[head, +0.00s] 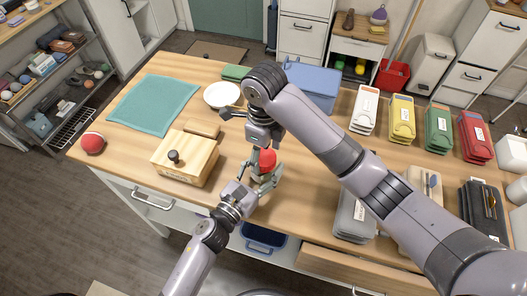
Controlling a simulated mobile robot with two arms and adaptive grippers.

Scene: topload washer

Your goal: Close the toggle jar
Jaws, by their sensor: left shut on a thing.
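The toggle jar (267,160) stands near the front of the wooden table, with its red part showing between my two grippers. Much of its body and its clasp are hidden by the grippers. My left gripper (264,182) reaches up from the front and is shut on the jar, low on its body. My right gripper (242,138) hangs from above, just left of and over the jar. Its fingers look spread, one to the left and one down beside the red part. Whether it touches the jar is unclear.
A wooden box with a black knob (184,158) stands left of the jar. A blue box (314,85) is behind. Colored cases (402,120) line the right back.

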